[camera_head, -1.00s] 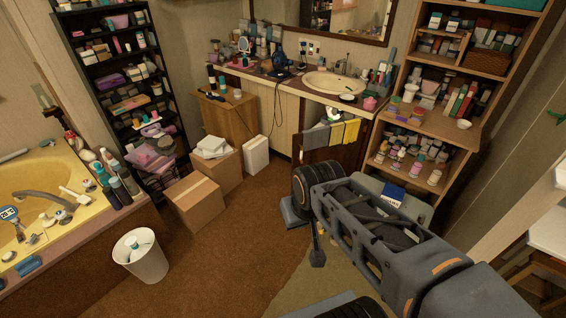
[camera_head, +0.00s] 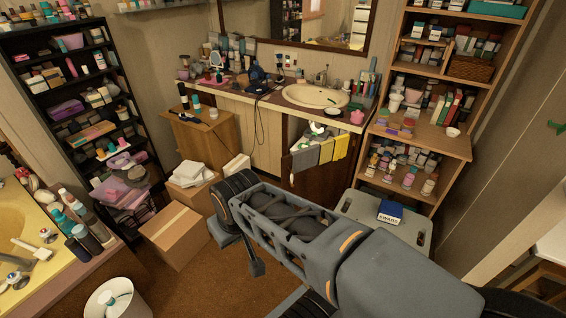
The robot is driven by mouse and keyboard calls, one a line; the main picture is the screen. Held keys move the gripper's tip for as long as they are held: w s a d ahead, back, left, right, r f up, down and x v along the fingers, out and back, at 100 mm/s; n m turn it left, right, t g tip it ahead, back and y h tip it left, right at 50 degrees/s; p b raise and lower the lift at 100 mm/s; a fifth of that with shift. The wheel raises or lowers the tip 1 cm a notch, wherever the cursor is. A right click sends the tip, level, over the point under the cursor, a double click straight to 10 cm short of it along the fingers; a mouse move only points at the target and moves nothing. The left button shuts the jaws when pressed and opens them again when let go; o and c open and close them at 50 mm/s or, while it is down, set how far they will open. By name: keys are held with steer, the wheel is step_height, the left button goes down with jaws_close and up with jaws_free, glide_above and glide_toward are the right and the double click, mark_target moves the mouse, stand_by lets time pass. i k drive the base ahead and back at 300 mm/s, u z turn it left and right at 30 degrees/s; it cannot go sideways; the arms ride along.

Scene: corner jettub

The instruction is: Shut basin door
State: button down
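The basin door (camera_head: 312,180) is a dark brown panel under the sink counter. It stands open, swung out from the cabinet, with grey and yellow towels (camera_head: 327,149) hanging over its top. Some items show in the opening behind it. The basin (camera_head: 315,95) is set in the counter above. My arm crosses the lower middle of the view, in front of the door's lower part. My gripper (camera_head: 255,266) points down at the arm's far end, left of the door and apart from it in the picture. Its fingers are too unclear to tell open from shut.
Cardboard boxes (camera_head: 174,238) stand on the floor at left, near a small wooden cabinet (camera_head: 204,135). A white bin (camera_head: 118,300) is at lower left. A grey-green stool (camera_head: 358,208) carrying a blue box (camera_head: 390,212) stands right of the door, before the wooden shelf (camera_head: 425,143).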

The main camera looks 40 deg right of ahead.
mark_target(323, 185)
steer(key=z, duration=0.55)
steer(key=i, duration=1.15)
steer(key=z, duration=0.85)
